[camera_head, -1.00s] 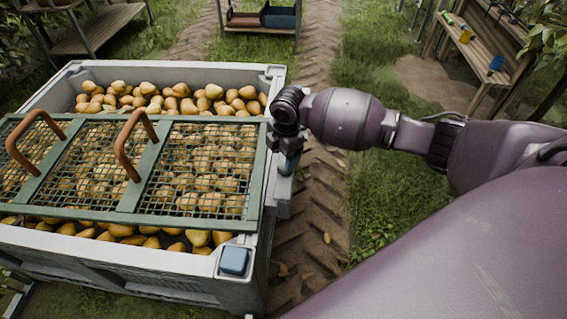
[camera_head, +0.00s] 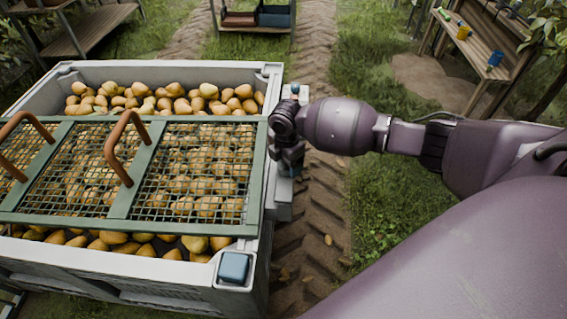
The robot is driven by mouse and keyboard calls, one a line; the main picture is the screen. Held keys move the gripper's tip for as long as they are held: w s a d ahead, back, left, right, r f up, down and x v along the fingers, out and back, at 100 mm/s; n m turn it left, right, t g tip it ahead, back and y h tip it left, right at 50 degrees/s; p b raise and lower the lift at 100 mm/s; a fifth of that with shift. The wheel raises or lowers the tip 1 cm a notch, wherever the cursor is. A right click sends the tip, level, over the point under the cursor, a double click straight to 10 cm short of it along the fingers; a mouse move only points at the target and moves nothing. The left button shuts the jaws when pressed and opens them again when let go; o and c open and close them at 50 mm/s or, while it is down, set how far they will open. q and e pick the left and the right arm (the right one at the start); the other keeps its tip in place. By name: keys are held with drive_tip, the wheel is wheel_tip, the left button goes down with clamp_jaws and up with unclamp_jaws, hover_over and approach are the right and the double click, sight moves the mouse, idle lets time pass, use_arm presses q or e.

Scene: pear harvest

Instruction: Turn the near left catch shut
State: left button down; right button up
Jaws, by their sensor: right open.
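The green-framed mesh lid (camera_head: 135,215) lies over the pear-filled grey bin (camera_head: 180,262) and has two brown handles (camera_head: 125,147). My right gripper (camera_head: 290,165) points down at a grey bracket (camera_head: 280,205) on the bin's right side. Its jaws are open, but the wrist hides most of them. A blue piece shows at the jaws; I cannot tell whether they touch it. Another small blue-topped piece (camera_head: 295,88) stands farther back along that side. The bin's near left part lies outside the picture, and I cannot make out a catch there. My left gripper is not in view.
A blue cap (camera_head: 234,267) sits on the bin's near right corner. Pears (camera_head: 160,98) fill the bin beneath and beyond the lid. A wooden bench (camera_head: 480,45) stands at the far right and a low rack (camera_head: 255,18) at the back. The dirt track right of the bin is clear.

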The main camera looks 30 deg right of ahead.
drive_tip(key=shift+f, duration=0.45)
drive_tip(key=c, duration=1.3)
